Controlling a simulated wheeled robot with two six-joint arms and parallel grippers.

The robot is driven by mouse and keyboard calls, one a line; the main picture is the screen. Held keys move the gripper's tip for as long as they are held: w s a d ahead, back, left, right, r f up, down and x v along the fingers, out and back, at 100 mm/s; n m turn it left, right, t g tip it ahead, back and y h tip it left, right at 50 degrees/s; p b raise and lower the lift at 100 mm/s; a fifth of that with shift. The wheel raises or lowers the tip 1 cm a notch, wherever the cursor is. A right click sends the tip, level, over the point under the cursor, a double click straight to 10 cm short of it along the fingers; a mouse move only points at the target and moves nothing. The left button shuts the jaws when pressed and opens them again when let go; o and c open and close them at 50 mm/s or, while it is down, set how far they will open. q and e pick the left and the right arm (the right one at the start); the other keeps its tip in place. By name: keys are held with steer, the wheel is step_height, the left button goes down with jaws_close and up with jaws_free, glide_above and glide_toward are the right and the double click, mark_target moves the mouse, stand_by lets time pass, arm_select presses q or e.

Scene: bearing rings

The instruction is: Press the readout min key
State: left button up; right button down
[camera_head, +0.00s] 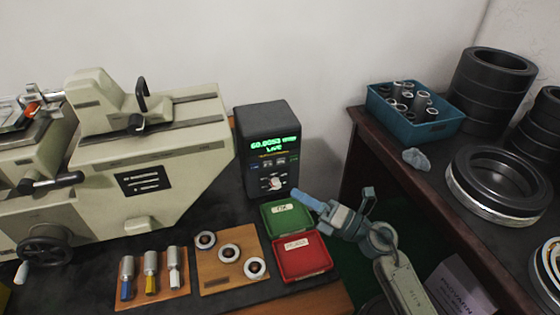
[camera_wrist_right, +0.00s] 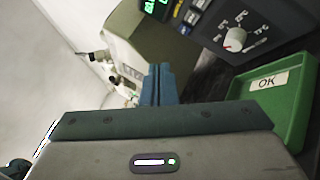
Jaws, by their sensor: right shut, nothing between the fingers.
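The readout (camera_head: 284,117) is a dark upright box behind the green tray, with green digits and the word LIVE on its screen. A row of small keys (camera_head: 267,163) sits below the screen, above a dial knob; their labels are too small to read, so I cannot tell which is min. In the right wrist view the keys (camera_wrist_right: 191,17) and pale knob (camera_wrist_right: 235,40) show at the upper right. My right gripper (camera_head: 300,195) is shut and empty, its blue fingers pointing up-left, in front of the readout's lower right. The fingers (camera_wrist_right: 158,84) appear apart from the keys.
A green tray (camera_head: 307,222) marked OK and a red tray (camera_head: 324,254) lie below the readout. Rings on a wooden board (camera_head: 218,284) and several plugs (camera_head: 150,271) stand left. A beige machine (camera_head: 185,150) flanks the readout. A dark bench (camera_head: 420,185) holds a teal bin (camera_head: 433,128).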

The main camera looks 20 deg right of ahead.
mark_target(281, 161)
arm_select(q)
steer(key=shift+w+a+f+b, duration=0.25)
steer(key=shift+w+a+b, duration=0.1)
steer(key=shift+w+a, duration=0.3)
arm_select(e)
steer(key=w, duration=0.8)
steer(key=shift+w+a, duration=0.2)
steer(key=shift+w, duration=0.1)
arm_select(q)
steer(key=shift+d, duration=0.15)
arm_select(e)
steer(key=shift+w, duration=0.15)
stand_by(0.9)
steer(key=shift+w, duration=0.3)
steer(key=shift+w, duration=0.3)
stand_by(0.5)
arm_select(q)
steer(key=shift+r, duration=0.1)
arm_select(e)
steer(key=shift+s, duration=0.1)
arm_select(q)
steer(key=shift+r+p, duration=0.2)
steer(key=shift+p, duration=0.1)
arm_select(e)
steer(key=shift+s, duration=0.7)
